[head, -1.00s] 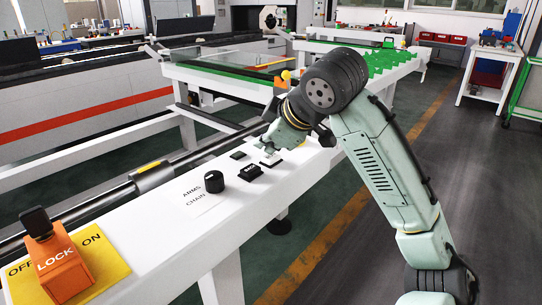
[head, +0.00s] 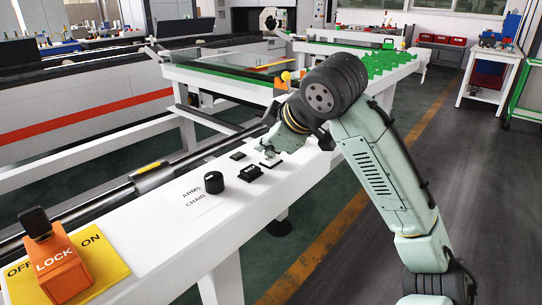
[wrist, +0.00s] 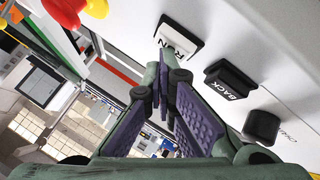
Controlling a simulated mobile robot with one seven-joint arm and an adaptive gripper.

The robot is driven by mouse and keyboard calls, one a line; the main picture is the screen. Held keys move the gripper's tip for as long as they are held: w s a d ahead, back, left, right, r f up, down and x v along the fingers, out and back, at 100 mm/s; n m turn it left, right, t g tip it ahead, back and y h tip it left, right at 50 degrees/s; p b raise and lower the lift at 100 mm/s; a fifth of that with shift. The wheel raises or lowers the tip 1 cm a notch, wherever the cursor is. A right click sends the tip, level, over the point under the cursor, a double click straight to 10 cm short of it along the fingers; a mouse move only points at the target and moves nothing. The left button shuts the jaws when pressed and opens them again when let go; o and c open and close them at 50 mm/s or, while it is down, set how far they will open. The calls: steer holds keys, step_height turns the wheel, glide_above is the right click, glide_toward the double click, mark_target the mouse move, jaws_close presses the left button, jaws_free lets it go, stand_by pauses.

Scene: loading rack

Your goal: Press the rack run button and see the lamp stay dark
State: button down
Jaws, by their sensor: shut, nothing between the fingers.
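No lit lamp shows on the rail.
The black BACK button (head: 250,172) is close to RUN, then a black knob (head: 214,182) by the ARMS/CHAIN label. An orange LOCK block (head: 56,265) on a yellow plate is at the near end. A red and yellow part (wrist: 75,10) is at the wrist view's top left.

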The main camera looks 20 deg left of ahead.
mark_target(269, 159)
steer(key=shift+r+p, duration=0.65)
steer(key=shift+r, duration=0.1)
steer(key=shift+r, duration=0.1)
step_height(269, 159, up, 5)
steer(key=p, duration=0.4)
steer(key=shift+p, duration=0.3)
